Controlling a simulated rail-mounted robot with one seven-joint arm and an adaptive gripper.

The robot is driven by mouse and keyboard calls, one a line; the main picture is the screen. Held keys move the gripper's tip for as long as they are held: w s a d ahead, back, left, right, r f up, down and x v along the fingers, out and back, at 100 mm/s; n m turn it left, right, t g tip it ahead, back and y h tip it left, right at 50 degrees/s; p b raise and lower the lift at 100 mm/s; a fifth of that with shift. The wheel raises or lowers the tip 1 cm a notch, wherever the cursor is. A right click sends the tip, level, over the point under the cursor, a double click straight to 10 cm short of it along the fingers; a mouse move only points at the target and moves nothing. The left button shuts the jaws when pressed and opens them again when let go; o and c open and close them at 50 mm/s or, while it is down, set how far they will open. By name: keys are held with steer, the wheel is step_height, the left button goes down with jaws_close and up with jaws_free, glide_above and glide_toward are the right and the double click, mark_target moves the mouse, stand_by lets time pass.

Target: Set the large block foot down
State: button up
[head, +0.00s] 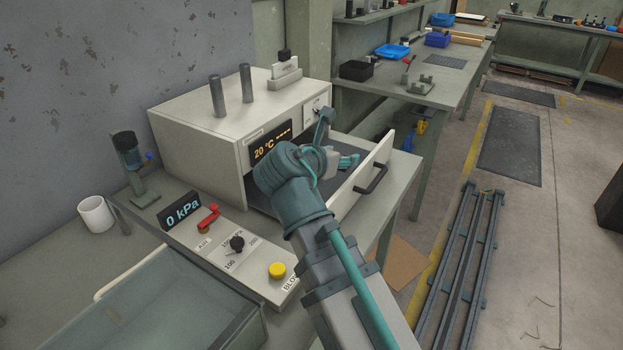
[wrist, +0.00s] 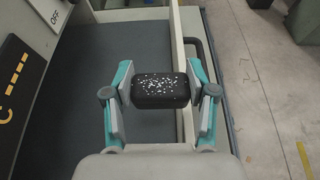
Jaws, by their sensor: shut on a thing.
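A black block foot (wrist: 160,91) with white specks on its top face is held between the two teal-and-grey fingers of my gripper (wrist: 160,94) in the wrist view. My gripper (head: 338,146) is above the open drawer of the white oven in the head view; the block cannot be made out there. In the wrist view the block appears over the right part of the dark drawer floor (wrist: 110,60), close to the drawer's pale front panel (head: 362,180). The block's underside is hidden, and I cannot tell its height above the drawer.
The white oven (head: 195,130) with a lit display stands behind the drawer. A black handle (head: 372,178) juts from the drawer front. A metal frame (head: 462,265) lies on the floor at right.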

steer(key=shift+w+a+r+p, duration=0.4)
steer(key=shift+w+p, duration=0.15)
steer(key=shift+p, duration=3.5)
steer(key=shift+p, duration=0.65)
steer(key=p, duration=0.4)
steer(key=shift+w+a+f, duration=0.1)
steer(key=shift+a+f, duration=0.05)
steer(key=p, duration=0.5)
steer(key=shift+f, duration=0.15)
steer(key=w+a+f, duration=0.1)
steer(key=f, duration=0.1)
steer(key=w+a+f, duration=0.2)
steer(key=f, duration=0.1)
steer(key=w+a+f+p, duration=0.1)
steer(key=w+a+f, duration=0.1)
steer(key=shift+a+f, duration=0.2)
steer(key=shift+f, duration=0.15)
steer(key=shift+s+f, duration=0.1)
steer(key=shift+f, duration=1.45)
steer(key=shift+f, duration=0.15)
steer(key=o, duration=1)
